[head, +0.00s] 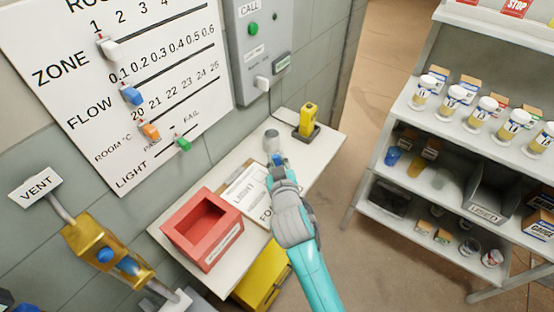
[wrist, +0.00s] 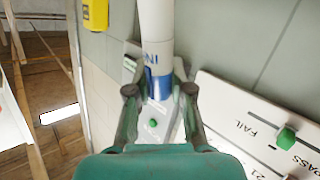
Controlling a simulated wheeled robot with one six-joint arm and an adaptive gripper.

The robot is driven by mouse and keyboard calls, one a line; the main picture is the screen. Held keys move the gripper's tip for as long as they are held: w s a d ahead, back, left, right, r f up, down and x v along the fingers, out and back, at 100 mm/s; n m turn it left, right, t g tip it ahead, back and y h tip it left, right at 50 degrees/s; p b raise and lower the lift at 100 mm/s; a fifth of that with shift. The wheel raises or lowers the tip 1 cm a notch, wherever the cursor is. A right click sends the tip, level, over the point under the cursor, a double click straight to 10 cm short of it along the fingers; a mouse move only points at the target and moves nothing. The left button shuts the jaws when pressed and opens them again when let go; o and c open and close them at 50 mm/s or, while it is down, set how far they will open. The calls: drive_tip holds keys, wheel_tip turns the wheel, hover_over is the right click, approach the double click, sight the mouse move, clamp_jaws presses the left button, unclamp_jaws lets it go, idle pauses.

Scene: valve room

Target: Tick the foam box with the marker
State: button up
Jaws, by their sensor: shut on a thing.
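My gripper (head: 276,163) is shut on a white cylinder with a blue band, which looks like the marker (wrist: 157,50). In the wrist view my gripper (wrist: 157,92) has a finger on each side of the blue part, and the white part runs out of the top of the picture. In the head view the marker's pale grey-white end (head: 271,142) shows beyond the fingertips, above the table. A printed white sheet (head: 243,190) lies on the table to the left of my gripper. Lettering starting "FO" shows at its lower edge; my gripper and arm hide part of it.
A red open box (head: 203,228) stands left of the sheet on the white table (head: 325,150). A yellow device (head: 308,120) on a dark stand is at the far right. A slider board (head: 120,70) and call box (head: 253,50) are on the wall. A stocked shelf (head: 440,120) stands right.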

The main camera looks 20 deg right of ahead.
drive_tip(key=shift+f, duration=0.6)
idle(0.6)
drive_tip(key=shift+s+d+f, duration=0.1)
drive_tip(key=shift+d, duration=0.45)
drive_tip(key=shift+a, duration=0.55)
drive_tip(key=shift+w+a, duration=0.2)
drive_tip(key=shift+a, duration=0.15)
drive_tip(key=shift+a, duration=0.3)
drive_tip(key=shift+d, duration=0.8)
drive_tip(key=shift+s+a, duration=0.3)
drive_tip(key=shift+s, duration=0.15)
idle(0.5)
drive_tip(key=shift+r, duration=4.1)
